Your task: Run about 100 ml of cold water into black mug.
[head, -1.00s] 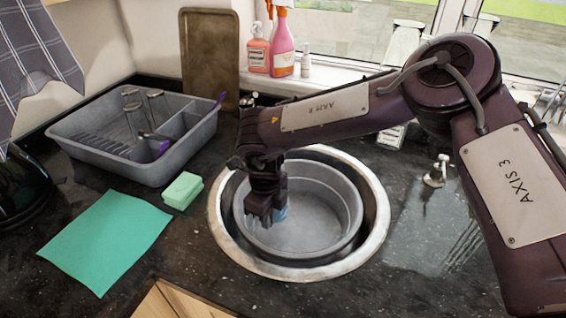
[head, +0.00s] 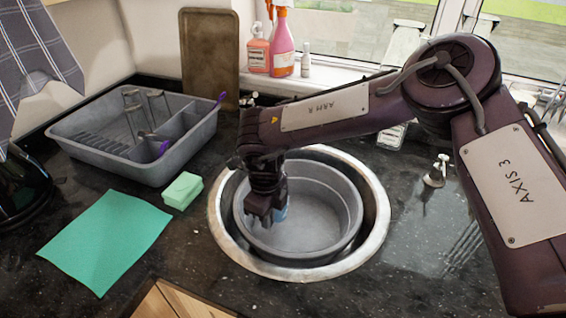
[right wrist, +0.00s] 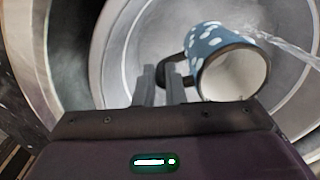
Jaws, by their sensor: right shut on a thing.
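A mug (right wrist: 212,50), blue with white spots, a dark rim and a dark handle, is in the right wrist view; I see no plain black mug. Its pale inside faces the wrist camera, and I see no clear water level in it. My right gripper (right wrist: 162,80) is shut on its handle. In the head view the right gripper (head: 265,214) is low inside the grey bowl (head: 335,205), with a bit of the blue mug (head: 281,208) showing beside it. A clear water stream (right wrist: 285,48) runs at the mug's far right side; whether it enters is unclear. My left gripper is out of view.
The grey bowl sits in a round steel sink (head: 377,222). A grey rack (head: 95,150) with glasses, a green sponge (head: 183,190) and a teal cloth (head: 105,240) lie left. A dispenser (head: 436,172) stands right.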

